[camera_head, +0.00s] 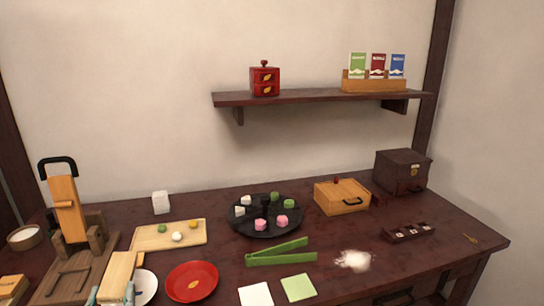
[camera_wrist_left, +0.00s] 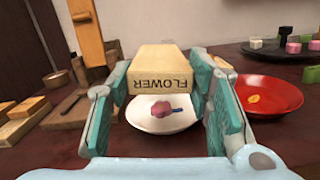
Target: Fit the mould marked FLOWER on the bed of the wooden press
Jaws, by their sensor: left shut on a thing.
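The FLOWER mould (camera_head: 118,272) is a pale wooden block. In the left wrist view the mould (camera_wrist_left: 162,82) shows its lettering upside down. My left gripper (camera_wrist_left: 160,92) is shut on it, one finger on each side, and holds it above a white plate (camera_wrist_left: 150,127). In the head view my left gripper (camera_head: 115,296) shows only at the bottom edge. The wooden press (camera_head: 68,208) stands at the left with its black-handled lever upright. Its bed (camera_head: 68,284) lies just left of the held mould and looks bare. My right gripper is not in view.
Another wooden block (camera_head: 12,288) lies left of the press. The white plate (camera_head: 147,284) bears a pink piece (camera_wrist_left: 162,109). A red plate (camera_head: 192,281) and a wooden board (camera_head: 150,240) with small balls lie to the right. A pale bowl (camera_head: 24,237) stands behind left.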

